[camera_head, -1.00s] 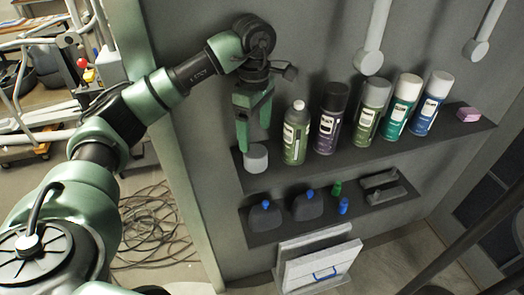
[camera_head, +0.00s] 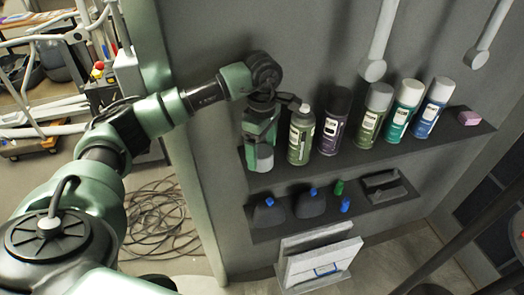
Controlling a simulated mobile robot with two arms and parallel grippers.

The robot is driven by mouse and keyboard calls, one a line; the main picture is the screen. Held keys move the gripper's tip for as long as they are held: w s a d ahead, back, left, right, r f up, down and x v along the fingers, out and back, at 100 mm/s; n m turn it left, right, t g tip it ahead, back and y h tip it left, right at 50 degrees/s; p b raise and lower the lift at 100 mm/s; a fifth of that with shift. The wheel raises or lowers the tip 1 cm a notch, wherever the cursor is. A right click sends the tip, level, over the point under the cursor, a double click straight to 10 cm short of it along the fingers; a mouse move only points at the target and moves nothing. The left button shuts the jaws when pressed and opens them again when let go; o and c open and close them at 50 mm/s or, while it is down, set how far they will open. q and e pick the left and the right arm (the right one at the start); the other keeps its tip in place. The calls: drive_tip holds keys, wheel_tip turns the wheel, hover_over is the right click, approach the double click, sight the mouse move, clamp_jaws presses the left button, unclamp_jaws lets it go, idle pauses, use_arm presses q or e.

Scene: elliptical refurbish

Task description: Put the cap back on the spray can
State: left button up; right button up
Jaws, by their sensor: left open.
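The spray can without a cap (camera_head: 300,137) is green with a pale label and a bare grey top. It stands upright at the left of the upper shelf. The grey cap (camera_head: 263,159) sits on the same shelf, just left of that can, and is partly hidden by my fingers. My left gripper (camera_head: 259,153) points down with its green fingers lowered around the cap. It is open, and I cannot tell whether a finger touches the cap. My right gripper is not in view.
Several capped spray cans, the nearest black (camera_head: 334,122), stand to the right along the upper shelf (camera_head: 390,152). A pink block (camera_head: 469,118) lies at its right end. The lower shelf holds dark bottles (camera_head: 311,203) with blue caps. Grey rods hang above.

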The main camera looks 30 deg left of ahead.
sight(263, 150)
use_arm(q)
wheel_tip(263, 150, down, 2)
drive_tip(key=shift+w+f, duration=0.1)
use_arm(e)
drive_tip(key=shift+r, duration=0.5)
use_arm(q)
drive_tip(key=c, duration=1.4)
wheel_tip(263, 150, up, 10)
drive_tip(key=b, duration=0.3)
drive_tip(key=shift+w, duration=0.1)
wheel_tip(263, 150, up, 10)
drive_tip(key=shift+r+p, duration=0.1)
drive_tip(key=shift+p, duration=0.35)
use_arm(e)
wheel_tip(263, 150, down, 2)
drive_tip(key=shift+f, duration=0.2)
